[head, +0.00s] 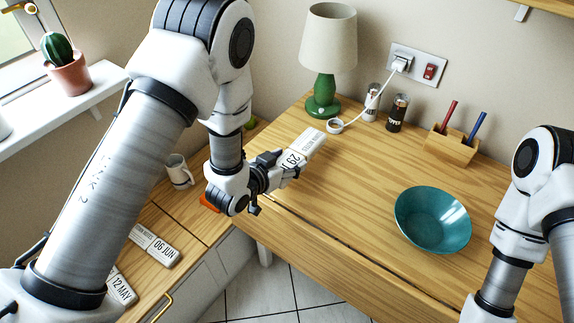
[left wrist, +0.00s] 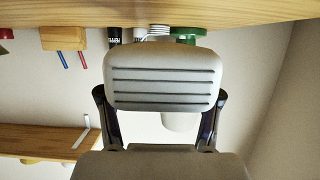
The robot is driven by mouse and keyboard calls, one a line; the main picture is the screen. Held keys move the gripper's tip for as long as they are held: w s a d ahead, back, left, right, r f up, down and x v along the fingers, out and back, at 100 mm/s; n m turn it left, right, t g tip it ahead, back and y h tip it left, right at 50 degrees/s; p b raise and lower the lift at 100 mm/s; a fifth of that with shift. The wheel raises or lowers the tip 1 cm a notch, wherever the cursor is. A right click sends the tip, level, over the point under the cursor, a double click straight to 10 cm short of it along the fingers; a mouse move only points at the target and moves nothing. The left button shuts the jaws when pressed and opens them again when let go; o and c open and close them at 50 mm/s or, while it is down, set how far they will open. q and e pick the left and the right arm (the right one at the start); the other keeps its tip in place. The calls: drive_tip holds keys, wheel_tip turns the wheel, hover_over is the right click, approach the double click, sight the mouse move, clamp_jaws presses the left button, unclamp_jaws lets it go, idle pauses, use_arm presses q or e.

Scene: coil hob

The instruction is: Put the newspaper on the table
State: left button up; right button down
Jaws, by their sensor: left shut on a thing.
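A folded newspaper (head: 304,147) with a large "29" on it is in my left gripper (head: 285,172), which is shut on its near end. In the left wrist view the newspaper's pale, ridged end (left wrist: 163,82) sits between the two dark fingers. The newspaper is over the left part of the wooden table (head: 350,215), near its front left edge. I cannot tell whether it touches the top. My right arm shows at the right, but its gripper is out of view.
A lower counter at left holds a mug (head: 179,171) and more newspapers (head: 155,245). The table's middle is clear.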

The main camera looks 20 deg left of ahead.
use_arm(q)
drive_tip(key=w, duration=0.1)
drive_tip(key=w+a, duration=0.1)
drive_tip(key=shift+w+f, duration=0.2)
drive_tip(key=shift+w, duration=0.15)
wheel_tip(320, 180, down, 4)
drive_tip(key=shift+r, duration=0.25)
drive_tip(key=shift+d, duration=0.1)
drive_tip(key=o, duration=1.2)
drive_tip(key=shift+f, duration=0.1)
